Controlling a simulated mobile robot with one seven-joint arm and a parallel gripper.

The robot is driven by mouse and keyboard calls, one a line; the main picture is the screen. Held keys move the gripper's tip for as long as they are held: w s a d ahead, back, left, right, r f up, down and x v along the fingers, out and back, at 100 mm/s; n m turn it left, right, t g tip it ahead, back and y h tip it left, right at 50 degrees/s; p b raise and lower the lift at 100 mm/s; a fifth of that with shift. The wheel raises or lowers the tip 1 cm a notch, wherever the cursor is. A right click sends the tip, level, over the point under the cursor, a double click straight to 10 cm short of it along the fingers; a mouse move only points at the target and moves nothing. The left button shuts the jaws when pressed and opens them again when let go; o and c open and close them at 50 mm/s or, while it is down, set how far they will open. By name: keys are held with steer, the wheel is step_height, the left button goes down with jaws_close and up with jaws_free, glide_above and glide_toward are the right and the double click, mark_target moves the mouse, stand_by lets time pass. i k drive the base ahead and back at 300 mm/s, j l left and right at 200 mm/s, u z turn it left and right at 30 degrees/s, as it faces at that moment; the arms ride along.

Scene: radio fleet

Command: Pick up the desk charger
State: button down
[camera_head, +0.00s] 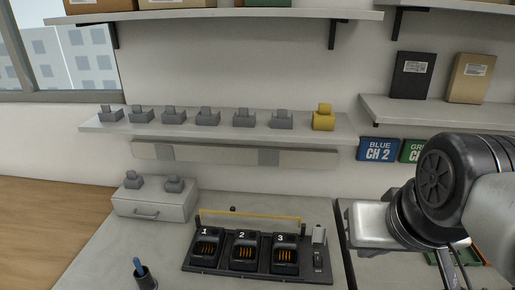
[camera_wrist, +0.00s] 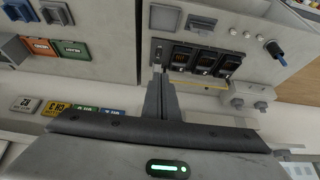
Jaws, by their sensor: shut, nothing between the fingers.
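Several small grey cradle-shaped units stand in a row on the wall shelf in the head view, one of them a grey unit (camera_head: 244,118). A yellow unit (camera_head: 324,117) of similar shape stands at the row's right end. A black three-bay charger (camera_head: 243,258), numbered 1 to 3, lies on the counter; it also shows in the wrist view (camera_wrist: 182,57). I cannot tell for certain which is the desk charger. My gripper (camera_wrist: 160,76) is shut and empty, its fingers near the three-bay charger in the wrist view. The fingertips are not clear in the head view.
A grey drawer box (camera_head: 153,202) with two more grey units on top stands at the counter's back left. A blue-topped knob-like item (camera_head: 142,272) stands at the front. A blue CH 2 sign (camera_head: 378,150) hangs on the wall. The counter between is mostly clear.

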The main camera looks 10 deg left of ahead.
mark_target(206, 249)
steer(key=j, duration=0.95)
steer(key=k+j, duration=0.15)
steer(key=j, duration=0.8)
